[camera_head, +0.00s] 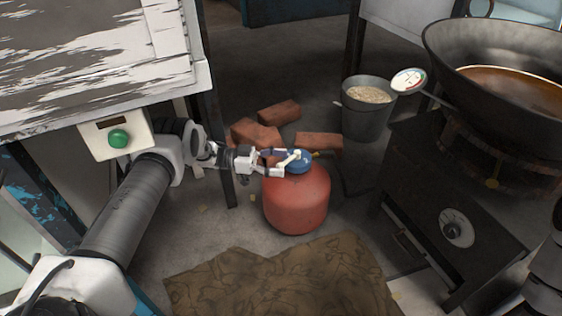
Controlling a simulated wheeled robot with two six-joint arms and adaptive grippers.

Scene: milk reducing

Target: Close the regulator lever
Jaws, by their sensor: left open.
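A red gas cylinder (297,203) stands on the floor in the middle of the view. A blue regulator (298,165) sits on its top, with a small pale lever (290,158) on it. My left gripper (281,162) reaches in from the left at the height of the regulator. It is open, with its fingertips close beside the lever. I cannot tell whether they touch it. The gripper hides part of the regulator's left side. My right gripper is not in view; only a part of my right arm shows at the lower right edge.
Loose bricks (256,134) lie behind the cylinder. A grey bucket (366,118) stands behind to the right. A dark stove (440,190) with a large pan (490,50) fills the right. A worn white table (90,60) is at the upper left. A brown mat (285,282) lies in front.

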